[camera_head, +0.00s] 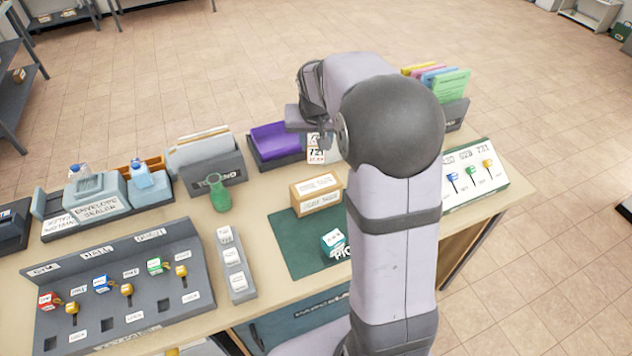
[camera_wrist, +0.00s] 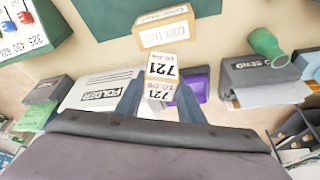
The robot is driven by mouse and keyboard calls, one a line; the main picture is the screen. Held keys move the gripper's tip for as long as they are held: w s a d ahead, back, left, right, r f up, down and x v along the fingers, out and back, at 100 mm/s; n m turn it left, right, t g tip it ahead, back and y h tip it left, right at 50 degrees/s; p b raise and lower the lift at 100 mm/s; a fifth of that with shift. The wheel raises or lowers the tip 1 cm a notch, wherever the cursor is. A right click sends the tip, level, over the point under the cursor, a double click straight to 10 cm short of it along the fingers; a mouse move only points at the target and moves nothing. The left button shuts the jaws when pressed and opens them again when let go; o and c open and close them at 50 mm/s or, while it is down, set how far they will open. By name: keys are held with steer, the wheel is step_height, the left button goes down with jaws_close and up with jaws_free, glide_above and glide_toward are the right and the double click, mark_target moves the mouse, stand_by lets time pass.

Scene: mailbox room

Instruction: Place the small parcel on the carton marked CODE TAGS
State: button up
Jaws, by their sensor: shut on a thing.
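My gripper (camera_head: 322,138) is shut on the small parcel (camera_head: 316,152), a white and tan block labelled 721. In the wrist view the parcel (camera_wrist: 163,70) sits between the two fingertips of my gripper (camera_wrist: 160,92), its label facing the camera. The carton marked CODE TAGS (camera_head: 317,193) is a tan box with white labels, standing on the table at the back edge of the green mat. It also shows in the wrist view (camera_wrist: 166,32), beyond the parcel. The parcel is held up behind the carton, apart from it. My arm hides part of the table to the right.
The green mat (camera_head: 288,243) carries a teal and white cube (camera_head: 333,241). A purple-filled tray (camera_head: 277,146), green vase (camera_head: 219,195), grey SEND holder (camera_wrist: 262,74) and white FOLDER box (camera_wrist: 100,92) stand nearby. A grey key board (camera_head: 120,290) is at front left.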

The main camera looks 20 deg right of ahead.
steer(key=shift+f+p, duration=1.4)
steer(key=shift+f, duration=3.6)
steer(key=shift+f, duration=0.2)
steer(key=o, duration=1.1)
steer(key=shift+r, duration=0.2)
